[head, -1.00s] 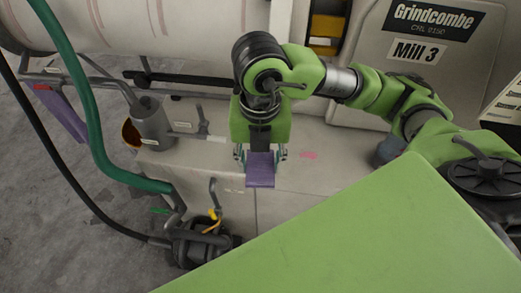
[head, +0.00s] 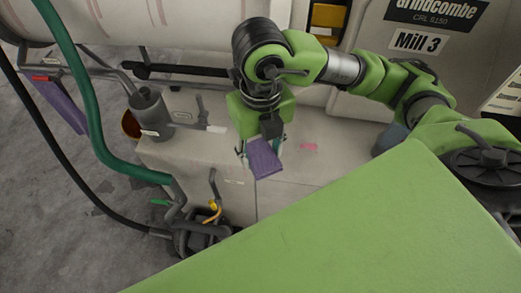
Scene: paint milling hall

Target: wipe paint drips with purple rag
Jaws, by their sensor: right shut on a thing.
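My right gripper (head: 262,150) is shut on a purple rag (head: 264,160). The rag hangs below the fingers, slightly tilted, over the front of the pale bench top. A pink paint drip (head: 309,147) lies on the bench top to the right of the gripper, apart from the rag. Other drips may be hidden behind the gripper. Another purple cloth (head: 60,106) hangs from a rail at the far left. My left gripper is not in view.
The pale bench (head: 190,153) carries a grey can (head: 150,112) at its left. A green hose (head: 88,110) and a pump (head: 200,235) stand left and below. A large green surface (head: 330,230) fills the lower right. Mill 3 (head: 440,70) stands behind.

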